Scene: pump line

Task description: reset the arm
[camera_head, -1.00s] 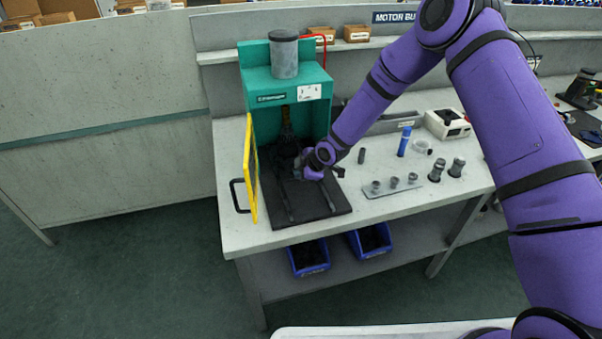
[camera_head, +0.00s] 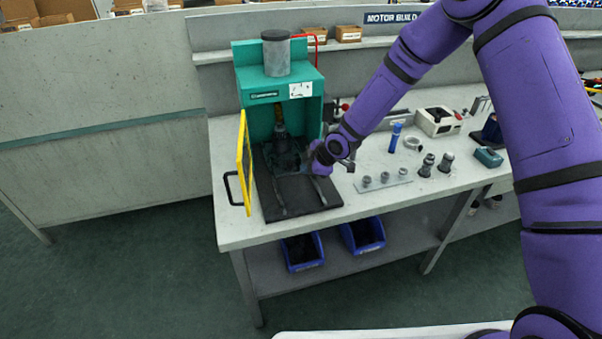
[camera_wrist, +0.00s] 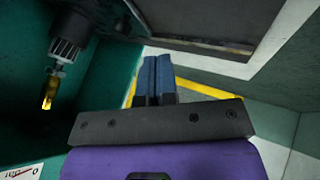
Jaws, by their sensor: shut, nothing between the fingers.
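My arm (camera_head: 375,105) reaches from the right to the front of the green press (camera_head: 278,90). My gripper (camera_head: 303,162) is at the right side of the press opening, above the dark base plate; its fingertips are hard to make out there against the dark parts. In the wrist view the two blue-grey fingers (camera_wrist: 157,72) are together, with nothing between them. The press spindle with a yellow tip (camera_wrist: 48,90) hangs to their left, apart from them.
The open yellow-framed door (camera_head: 244,162) stands left of the opening. A rack of grey fittings (camera_head: 384,180), a blue cylinder (camera_head: 395,138) and a white box (camera_head: 438,122) are to the right on the bench. Blue bins (camera_head: 302,251) sit below. The bench's front edge strip is clear.

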